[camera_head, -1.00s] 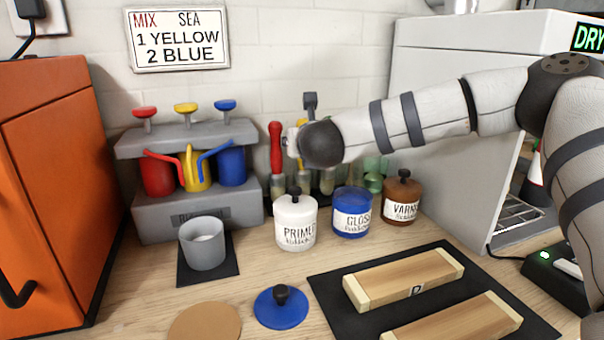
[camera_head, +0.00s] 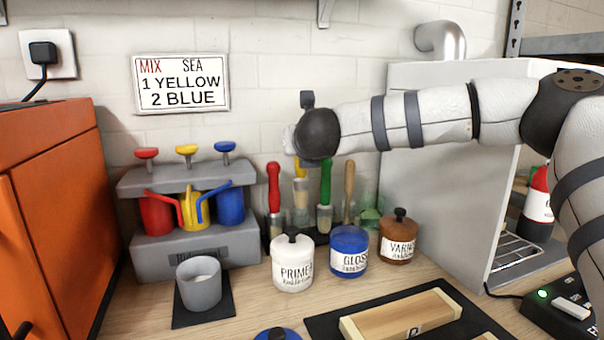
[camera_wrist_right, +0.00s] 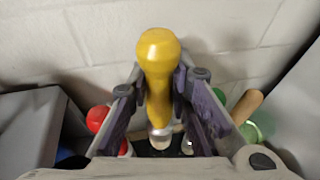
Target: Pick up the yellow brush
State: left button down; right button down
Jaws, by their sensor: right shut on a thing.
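The yellow brush (camera_wrist_right: 160,60) stands handle up between the two fingers of my right gripper (camera_wrist_right: 158,98) in the right wrist view. The fingers are shut on its handle. In the head view a bit of the yellow handle (camera_head: 300,188) shows under my right wrist, between the red brush (camera_head: 274,190) and the green brush (camera_head: 325,185). My wrist hides the fingers and the top of the handle there. I cannot tell whether the yellow brush is clear of the dark holder (camera_head: 320,238). My left gripper is not in view.
A wooden-handled brush (camera_head: 349,185) stands right of the green one. The primer jar (camera_head: 292,270), gloss jar (camera_head: 348,258) and varnish jar (camera_head: 397,245) stand in front. A grey cabinet (camera_head: 440,150) is close on the right. The wall is behind.

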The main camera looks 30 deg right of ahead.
notch_tip(320, 180, up, 21)
jog(key=shift+f, duration=0.2)
dwell(2.0)
